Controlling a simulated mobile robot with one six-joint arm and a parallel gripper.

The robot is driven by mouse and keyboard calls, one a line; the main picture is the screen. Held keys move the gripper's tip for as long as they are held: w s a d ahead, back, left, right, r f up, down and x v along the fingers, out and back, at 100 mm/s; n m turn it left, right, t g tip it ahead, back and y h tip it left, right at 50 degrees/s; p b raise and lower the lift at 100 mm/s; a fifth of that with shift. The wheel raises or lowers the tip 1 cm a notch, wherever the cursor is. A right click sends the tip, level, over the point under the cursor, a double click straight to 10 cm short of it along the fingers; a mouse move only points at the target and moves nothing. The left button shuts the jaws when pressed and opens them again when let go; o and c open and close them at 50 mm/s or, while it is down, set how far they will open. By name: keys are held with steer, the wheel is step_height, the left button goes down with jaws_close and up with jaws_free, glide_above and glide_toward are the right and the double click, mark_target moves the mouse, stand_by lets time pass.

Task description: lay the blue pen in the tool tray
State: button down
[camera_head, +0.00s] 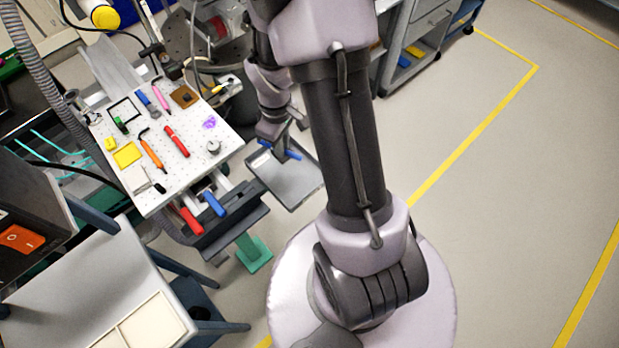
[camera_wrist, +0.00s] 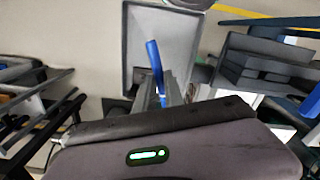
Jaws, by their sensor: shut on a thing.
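My gripper (camera_head: 277,146) is shut on the blue pen (camera_head: 287,154). The pen also shows in the wrist view (camera_wrist: 154,58), sticking out of the jaws (camera_wrist: 160,92) and seen against the tray. The grey tool tray (camera_head: 297,195) lies below the gripper and pen in the head view. In the wrist view its pale floor (camera_wrist: 182,32) shows behind the pen. No other thing can be seen in the tray. The exact height of the pen above the tray cannot be told.
A white perforated board (camera_head: 200,150) left of the tray bears several tools, including a red pen (camera_head: 177,141) and an orange tool (camera_head: 152,151). A dark holder with red and blue handles (camera_head: 214,204) stands beside the tray. Open floor (camera_head: 480,200) lies to the right.

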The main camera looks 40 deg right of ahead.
mark_target(289, 151)
steer(key=f, duration=0.1)
steer(key=s+d+f+b, duration=0.1)
steer(key=shift+s+f, duration=0.3)
steer(key=shift+f, duration=0.05)
steer(key=f+b, duration=0.1)
steer(key=f, duration=0.1)
steer(key=f+b, duration=0.1)
steer(key=f, duration=0.2)
steer(key=f+b, duration=0.1)
steer(key=f, duration=0.2)
steer(key=shift+w+a+b, duration=0.1)
steer(key=shift+w+b, duration=0.15)
steer(key=shift+b, duration=0.1)
steer(key=shift+f, duration=0.1)
steer(key=c, duration=1.4)
jaws_free()
steer(key=shift+c, duration=0.2)
